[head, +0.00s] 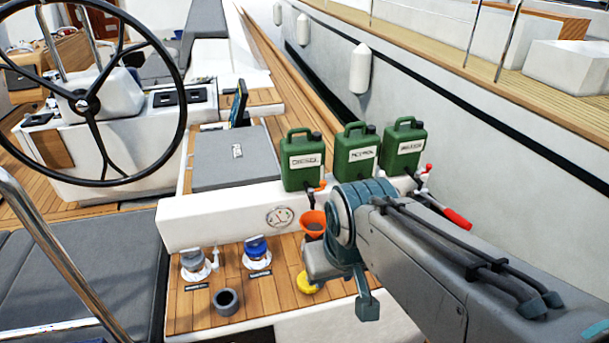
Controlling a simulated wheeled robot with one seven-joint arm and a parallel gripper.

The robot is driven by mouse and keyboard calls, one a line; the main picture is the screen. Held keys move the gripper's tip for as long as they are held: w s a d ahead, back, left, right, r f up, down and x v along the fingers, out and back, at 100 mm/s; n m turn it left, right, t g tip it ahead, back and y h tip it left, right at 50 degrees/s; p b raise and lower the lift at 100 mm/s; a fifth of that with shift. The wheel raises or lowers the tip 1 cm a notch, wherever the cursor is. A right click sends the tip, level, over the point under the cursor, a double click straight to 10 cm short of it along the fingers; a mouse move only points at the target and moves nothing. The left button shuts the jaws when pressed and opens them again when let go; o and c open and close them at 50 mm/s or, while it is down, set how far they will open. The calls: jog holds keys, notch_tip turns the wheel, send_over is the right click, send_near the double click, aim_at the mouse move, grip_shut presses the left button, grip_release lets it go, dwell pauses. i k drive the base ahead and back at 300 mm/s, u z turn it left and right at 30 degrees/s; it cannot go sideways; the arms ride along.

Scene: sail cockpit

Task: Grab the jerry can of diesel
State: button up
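The diesel jerry can (303,176) is green with a white label reading DIESEL. It stands upright at the left end of a row of three similar green cans on the white ledge. My gripper (345,284) is at the end of my arm, in front of and below the cans, over the wooden deck panel. It is apart from the diesel can.
A petrol can (356,166) and a third green can (403,158) stand to the right. An orange funnel (313,222), a yellow cap (307,283), a blue-capped filler (257,250) and a grey cup (227,301) are nearby. A steering wheel (88,104) stands left.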

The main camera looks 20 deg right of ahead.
aim_at(303, 157)
jog(key=k, duration=0.5)
jog(key=z, duration=0.9)
jog(key=i, duration=0.6)
jog(key=u, duration=0.9)
jog(key=i, duration=0.5)
